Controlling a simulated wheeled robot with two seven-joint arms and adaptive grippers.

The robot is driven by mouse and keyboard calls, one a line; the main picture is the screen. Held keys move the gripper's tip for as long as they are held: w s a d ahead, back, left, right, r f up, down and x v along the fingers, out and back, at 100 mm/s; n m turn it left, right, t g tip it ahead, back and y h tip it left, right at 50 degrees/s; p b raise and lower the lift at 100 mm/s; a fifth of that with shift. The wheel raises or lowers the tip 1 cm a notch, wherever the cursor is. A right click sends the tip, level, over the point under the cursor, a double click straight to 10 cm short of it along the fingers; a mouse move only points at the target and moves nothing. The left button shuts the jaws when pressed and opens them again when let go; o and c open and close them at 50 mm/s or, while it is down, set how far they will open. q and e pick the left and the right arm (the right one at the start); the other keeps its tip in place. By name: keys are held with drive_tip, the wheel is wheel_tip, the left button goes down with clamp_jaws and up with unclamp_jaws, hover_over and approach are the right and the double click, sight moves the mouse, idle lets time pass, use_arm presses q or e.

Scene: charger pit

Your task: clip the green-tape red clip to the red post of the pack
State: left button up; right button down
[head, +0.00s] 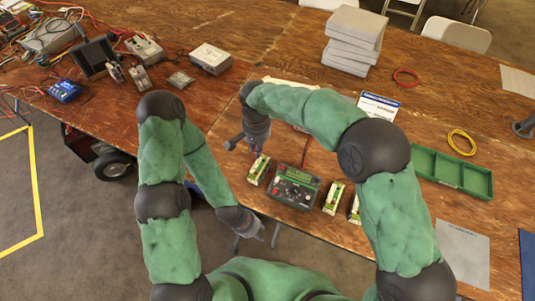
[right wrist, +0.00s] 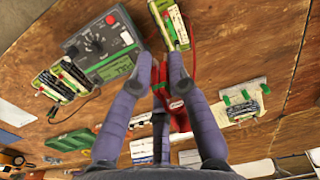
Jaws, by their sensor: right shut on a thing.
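My right gripper (right wrist: 160,66) is shut on a red clip (right wrist: 178,104), whose red body and lead show between and behind the fingers in the right wrist view. In the head view the right gripper (head: 236,143) is above and left of this pack (head: 258,169).
A dark charger with a green panel (head: 291,187) stands right of the pack, also in the right wrist view (right wrist: 103,45). Further packs (head: 334,197) stand beyond it. A green tray (head: 451,172), yellow cable coil (head: 461,142) and grey stack (head: 354,40) lie farther off.

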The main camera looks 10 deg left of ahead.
drive_tip(key=shift+m, duration=0.3)
drive_tip(key=shift+w+a+f+b, duration=0.15)
drive_tip(key=shift+f+b, duration=0.3)
drive_tip(key=shift+f, duration=0.45)
drive_tip(key=shift+w+a+f+b, duration=0.15)
drive_tip(key=shift+f+b, duration=0.3)
drive_tip(key=shift+f, duration=0.5)
drive_tip(key=shift+a+f+b, duration=0.15)
drive_tip(key=shift+f+b, duration=0.3)
drive_tip(key=shift+f, duration=0.45)
drive_tip(key=shift+f, duration=0.25)
drive_tip(key=shift+f+b, duration=1.75)
drive_tip(key=shift+f, duration=1.5)
drive_tip(key=c, duration=2)
unclamp_jaws()
drive_tip(key=shift+f, duration=0.2)
drive_tip(key=o, duration=0.9)
drive_tip(key=shift+o, duration=1)
